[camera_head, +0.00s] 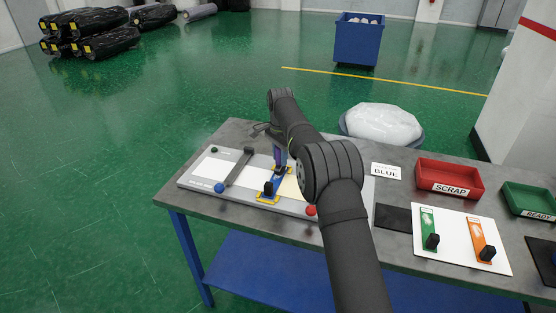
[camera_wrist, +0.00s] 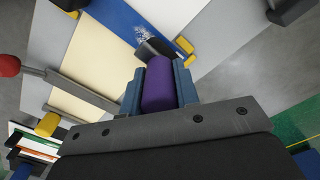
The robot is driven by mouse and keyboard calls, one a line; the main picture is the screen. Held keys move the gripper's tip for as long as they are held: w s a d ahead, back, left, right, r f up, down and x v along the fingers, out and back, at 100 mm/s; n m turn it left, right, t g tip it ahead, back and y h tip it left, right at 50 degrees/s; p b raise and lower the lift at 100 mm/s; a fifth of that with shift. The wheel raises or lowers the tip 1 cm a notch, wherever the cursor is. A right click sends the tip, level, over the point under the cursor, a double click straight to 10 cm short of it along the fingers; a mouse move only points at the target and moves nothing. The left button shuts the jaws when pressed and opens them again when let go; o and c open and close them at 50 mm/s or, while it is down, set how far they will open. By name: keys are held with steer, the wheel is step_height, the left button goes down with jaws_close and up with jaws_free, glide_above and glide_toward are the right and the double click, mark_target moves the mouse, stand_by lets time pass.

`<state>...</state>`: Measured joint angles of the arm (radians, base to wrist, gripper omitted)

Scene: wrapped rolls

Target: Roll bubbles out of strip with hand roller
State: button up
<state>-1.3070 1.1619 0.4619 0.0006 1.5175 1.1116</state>
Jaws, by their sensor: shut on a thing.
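My gripper (camera_head: 280,160) is over the work board (camera_head: 200,183), shut on a purple handle (camera_wrist: 158,84), which I take to be the hand roller's. In the wrist view my gripper's blue fingers (camera_wrist: 158,90) flank the handle. The blue strip (camera_wrist: 128,22) lies on the board between yellow corner pieces (camera_wrist: 186,44); it also shows in the head view (camera_head: 276,183). A white speckled patch (camera_wrist: 143,34) is on the strip. A dark piece (camera_wrist: 155,48) sits just beyond the handle, over the strip; I cannot tell whether it is the roller or a tab.
A grey bar (camera_head: 240,165) crosses the board, with a blue knob (camera_head: 219,188) near it. A red knob (camera_head: 311,210) is at the front. To the right are a BLUE sign (camera_head: 386,171), a white panel (camera_head: 455,250) with green and orange strips, a red SCRAP bin (camera_head: 450,176) and a green READY bin (camera_head: 530,201).

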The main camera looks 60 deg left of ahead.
steer(key=shift+w+a+r, duration=0.1)
steer(key=shift+w+a, duration=0.3)
steer(key=shift+w, duration=0.05)
steer(key=shift+s+d, duration=1.85)
steer(key=shift+s, duration=0.05)
steer(key=shift+s+d, duration=0.5)
steer(key=shift+d, duration=0.05)
steer(key=shift+s+d+r, duration=0.1)
step_height(320, 180, up, 8)
